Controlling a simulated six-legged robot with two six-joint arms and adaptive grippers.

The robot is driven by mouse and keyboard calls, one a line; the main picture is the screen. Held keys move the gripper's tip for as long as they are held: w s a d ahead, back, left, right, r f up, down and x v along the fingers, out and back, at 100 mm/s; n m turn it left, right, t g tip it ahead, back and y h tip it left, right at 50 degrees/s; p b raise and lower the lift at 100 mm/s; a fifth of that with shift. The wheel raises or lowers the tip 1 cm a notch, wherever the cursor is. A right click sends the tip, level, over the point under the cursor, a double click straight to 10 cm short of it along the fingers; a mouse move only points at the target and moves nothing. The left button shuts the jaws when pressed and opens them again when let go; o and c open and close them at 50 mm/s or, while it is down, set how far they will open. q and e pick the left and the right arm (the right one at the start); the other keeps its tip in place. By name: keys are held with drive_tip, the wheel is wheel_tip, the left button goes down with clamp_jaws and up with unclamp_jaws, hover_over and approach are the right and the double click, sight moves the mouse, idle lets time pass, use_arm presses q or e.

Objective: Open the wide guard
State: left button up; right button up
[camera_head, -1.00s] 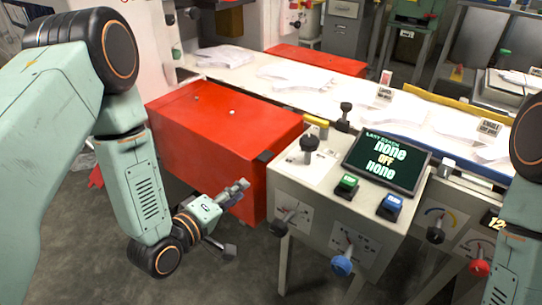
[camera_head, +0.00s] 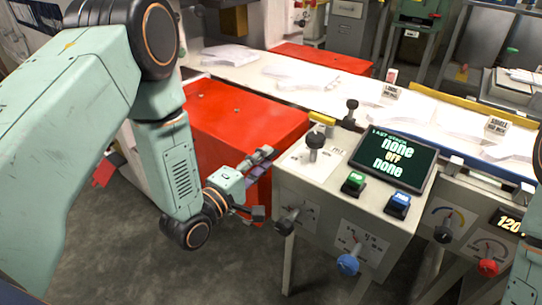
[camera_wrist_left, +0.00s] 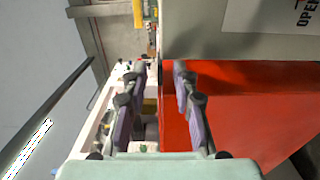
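A large red guard (camera_head: 245,118) is closed over the left part of the machine, left of the control panel; which guard counts as the wide one I cannot tell. A smaller red guard (camera_head: 322,58) lies farther back. A yellow handle (camera_head: 322,118) stands by the near guard's right corner. My left gripper (camera_head: 264,184) is open and empty, low in front of the red guard's right end, beside the panel's left side. In the left wrist view the open fingers (camera_wrist_left: 160,68) have red surface behind and right of them; contact is unclear. My right gripper is out of view.
A white bed with paper stacks (camera_head: 295,78) runs behind. Grey floor (camera_head: 235,270) is free below the gripper.

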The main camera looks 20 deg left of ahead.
use_arm(q)
drive_tip(key=shift+b+x, duration=0.3)
drive_tip(key=shift+x, duration=1.45)
clamp_jaws()
